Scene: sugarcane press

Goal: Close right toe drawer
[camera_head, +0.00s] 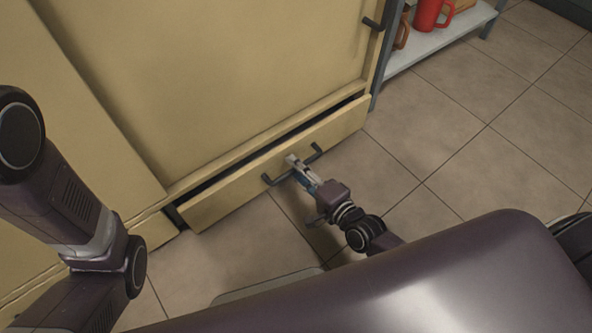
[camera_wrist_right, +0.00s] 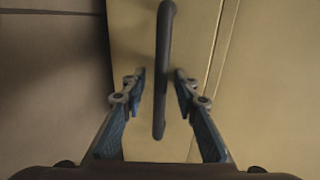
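The toe drawer (camera_head: 235,193) at the foot of the yellow cabinet stands partly pulled out, with a dark gap along its top edge. Its dark bar handle (camera_head: 311,153) is on the front face. My right gripper (camera_head: 293,162) is at the middle of the handle. In the right wrist view the handle (camera_wrist_right: 163,70) passes between the two open fingers (camera_wrist_right: 160,85), with a gap on each side. The drawer front (camera_wrist_right: 135,50) shows behind the handle. My left arm is at the left of the head view, and its gripper is out of the picture.
The yellow cabinet door (camera_head: 220,70) above is closed, with a dark handle (camera_head: 373,24) at its upper right. A grey shelf (camera_head: 440,42) with a red mug (camera_head: 428,14) stands to the right. The tiled floor (camera_head: 450,150) in front of the drawer is clear.

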